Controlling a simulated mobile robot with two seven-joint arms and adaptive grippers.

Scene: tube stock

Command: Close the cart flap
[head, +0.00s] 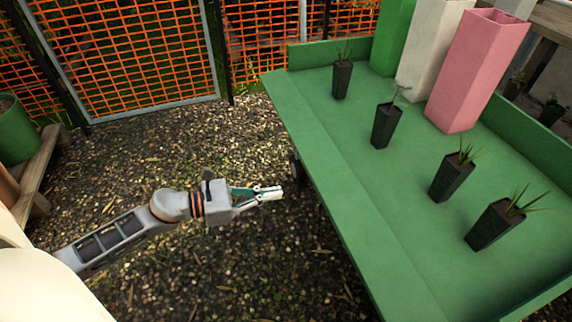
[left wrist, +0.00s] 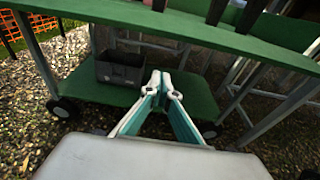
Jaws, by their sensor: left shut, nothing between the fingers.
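The green cart (head: 345,175) stands at the right in the head view. Its back and right sides have raised walls. Its near left side has no upright wall; a green strip, seemingly the flap (head: 330,205), runs along that edge beyond a seam, folded outward. In the left wrist view a green band, seemingly the flap's edge (left wrist: 215,37), crosses the top. My left gripper (head: 277,192) is shut and empty, left of the cart's edge and apart from it. It also shows in the left wrist view (left wrist: 165,88), pointing under the cart top. My right gripper is not in view.
Several dark potted plants (head: 386,126) and tall pink (head: 475,75), white and green tubes stand on the cart. Below, a lower shelf (left wrist: 202,97) holds a grey crate (left wrist: 120,68). A wooden bench (head: 38,178) stands at left. Gravel (head: 130,160) between is clear.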

